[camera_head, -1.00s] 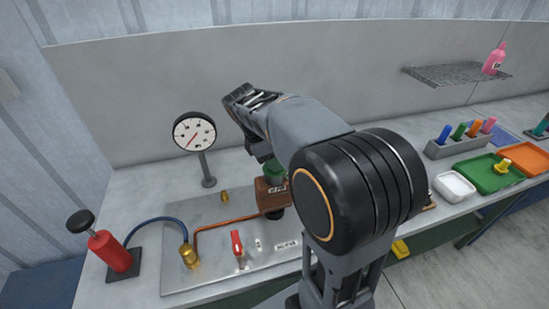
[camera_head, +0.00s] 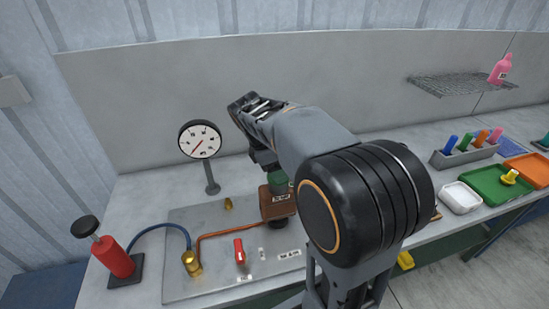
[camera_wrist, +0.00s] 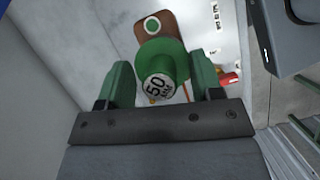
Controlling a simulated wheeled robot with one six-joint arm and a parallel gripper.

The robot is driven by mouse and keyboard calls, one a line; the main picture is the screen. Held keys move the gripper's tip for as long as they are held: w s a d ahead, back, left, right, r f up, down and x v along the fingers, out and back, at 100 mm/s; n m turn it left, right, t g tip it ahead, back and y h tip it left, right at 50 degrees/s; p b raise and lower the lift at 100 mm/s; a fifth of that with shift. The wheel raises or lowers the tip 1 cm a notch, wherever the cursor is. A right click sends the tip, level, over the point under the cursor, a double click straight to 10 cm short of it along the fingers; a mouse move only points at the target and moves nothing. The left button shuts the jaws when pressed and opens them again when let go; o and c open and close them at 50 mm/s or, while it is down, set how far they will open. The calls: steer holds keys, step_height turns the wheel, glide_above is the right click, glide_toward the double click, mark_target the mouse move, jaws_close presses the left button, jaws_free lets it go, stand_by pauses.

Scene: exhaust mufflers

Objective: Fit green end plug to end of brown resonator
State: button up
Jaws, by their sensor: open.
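The brown resonator (camera_head: 279,204) stands on the metal plate in the head view, partly hidden by my arm. The green end plug (camera_head: 278,182) is at its top end, and my arm hides part of it. In the wrist view the plug (camera_wrist: 163,66), marked 50, lies between the fingers of my gripper (camera_wrist: 162,80). The fingers are open, with a narrow gap on each side of the plug. The brown resonator (camera_wrist: 147,27), with a green dot on a white label, shows just beyond the plug. How deep the plug sits is hidden.
A gauge (camera_head: 200,140) on a post stands behind the metal plate (camera_head: 215,280). A red valve handle (camera_head: 239,251), a brass fitting (camera_head: 191,262) and a red pump (camera_head: 112,257) are at left. A plug rack (camera_head: 465,152) and trays, including a green one (camera_head: 485,186), lie at right.

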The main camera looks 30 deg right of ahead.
steer(key=v, duration=1.3)
step_height(320, 180, down, 7)
steer(key=a+m+t+y, duration=0.2)
steer(key=m, duration=0.5)
steer(key=s+a+f+m+t+y, duration=0.1)
steer(key=s+f+m+t, duration=0.3)
steer(key=s, duration=0.8)
step_height(320, 180, down, 3)
steer(key=shift+a+f+m+y+p, duration=0.15)
steer(key=shift+a+m+y+p, duration=0.3)
steer(key=shift+m, duration=0.75)
steer(key=shift+d, duration=0.15)
